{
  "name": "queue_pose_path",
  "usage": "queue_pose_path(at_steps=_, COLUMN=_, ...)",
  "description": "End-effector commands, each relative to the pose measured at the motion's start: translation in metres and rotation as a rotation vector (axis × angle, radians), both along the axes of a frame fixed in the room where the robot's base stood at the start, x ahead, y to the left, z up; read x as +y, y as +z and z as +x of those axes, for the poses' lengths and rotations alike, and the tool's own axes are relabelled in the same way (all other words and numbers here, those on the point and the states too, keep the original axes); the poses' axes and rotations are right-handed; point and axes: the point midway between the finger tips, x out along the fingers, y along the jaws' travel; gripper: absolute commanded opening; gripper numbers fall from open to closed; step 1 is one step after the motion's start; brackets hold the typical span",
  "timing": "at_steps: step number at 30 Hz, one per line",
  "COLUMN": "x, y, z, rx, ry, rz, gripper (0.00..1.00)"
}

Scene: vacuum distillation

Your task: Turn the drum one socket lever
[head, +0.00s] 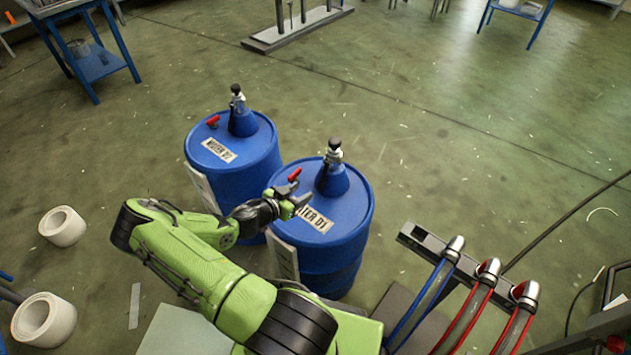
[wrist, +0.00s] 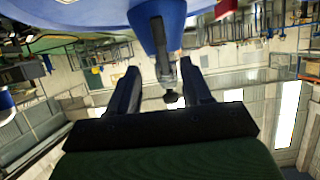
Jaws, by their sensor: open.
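Drum one (head: 338,243) is the blue drum on the right in the head view, labelled WATER 01. A blue cone (head: 332,182) with a black-topped metal fitting (head: 334,146) stands on its lid. My gripper (head: 298,199) is over that side of the lid, close to the lever; contact cannot be told. The wrist view appears upside down: my gripper (wrist: 159,70) is open, with the cone (wrist: 157,25) and its fitting (wrist: 169,97) seen between and beyond the fingers.
A rail with coloured hoses (head: 455,250) is at right. White rolls (head: 62,226) lie at left. The floor behind the drums is mostly clear.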

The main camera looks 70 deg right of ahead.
Motion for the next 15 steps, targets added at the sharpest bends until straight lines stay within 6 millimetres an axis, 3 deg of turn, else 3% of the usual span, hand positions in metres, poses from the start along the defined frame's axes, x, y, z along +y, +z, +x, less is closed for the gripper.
queue_pose_path(at_steps=9, x=-0.069, y=-0.034, z=-0.031, rx=0.000, ry=-0.003, rz=0.000, gripper=0.49)
queue_pose_path(at_steps=15, x=-0.094, y=-0.044, z=-0.041, rx=0.000, ry=-0.001, rz=0.001, gripper=0.49)
